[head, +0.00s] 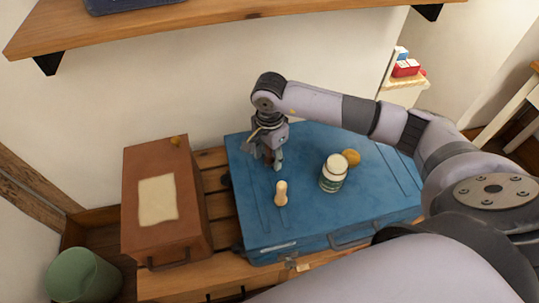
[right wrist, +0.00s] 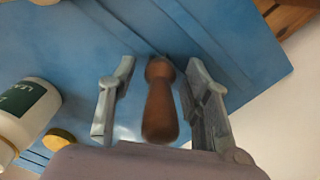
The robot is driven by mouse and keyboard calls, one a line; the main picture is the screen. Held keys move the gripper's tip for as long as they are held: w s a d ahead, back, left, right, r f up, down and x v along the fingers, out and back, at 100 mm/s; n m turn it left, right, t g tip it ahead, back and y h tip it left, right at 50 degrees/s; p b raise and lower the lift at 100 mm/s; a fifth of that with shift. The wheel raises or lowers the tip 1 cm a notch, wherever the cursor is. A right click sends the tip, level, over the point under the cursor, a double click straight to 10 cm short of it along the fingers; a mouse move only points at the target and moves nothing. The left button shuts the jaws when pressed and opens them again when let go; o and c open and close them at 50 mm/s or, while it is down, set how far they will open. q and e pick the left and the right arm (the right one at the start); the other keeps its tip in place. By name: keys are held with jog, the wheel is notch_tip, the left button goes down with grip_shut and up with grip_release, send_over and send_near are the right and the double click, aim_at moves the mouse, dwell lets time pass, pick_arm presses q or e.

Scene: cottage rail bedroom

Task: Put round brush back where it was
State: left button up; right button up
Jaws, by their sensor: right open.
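My right gripper (head: 272,163) is above the back left part of the blue case (head: 340,225), pointing down. In the right wrist view its two fingers (right wrist: 163,100) are open, one on each side of a brown wooden handle (right wrist: 160,105), with a gap visible on both sides. This handle seems to be the round brush; its bristles cannot be made out. In the head view the gripper mostly hides it. A pale wooden peg-shaped piece (head: 281,193) stands on the case in front of the gripper. My left gripper is not in view.
A white jar with a green label (head: 333,174) and a small yellow round thing (head: 351,157) are on the case, right of the gripper. A brown box (head: 190,215) stands left of the case. A wooden shelf (head: 210,20) hangs above. A green bin (head: 82,275) is at lower left.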

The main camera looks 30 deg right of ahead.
notch_tip(320, 180, up, 11)
jog(key=p, duration=0.5)
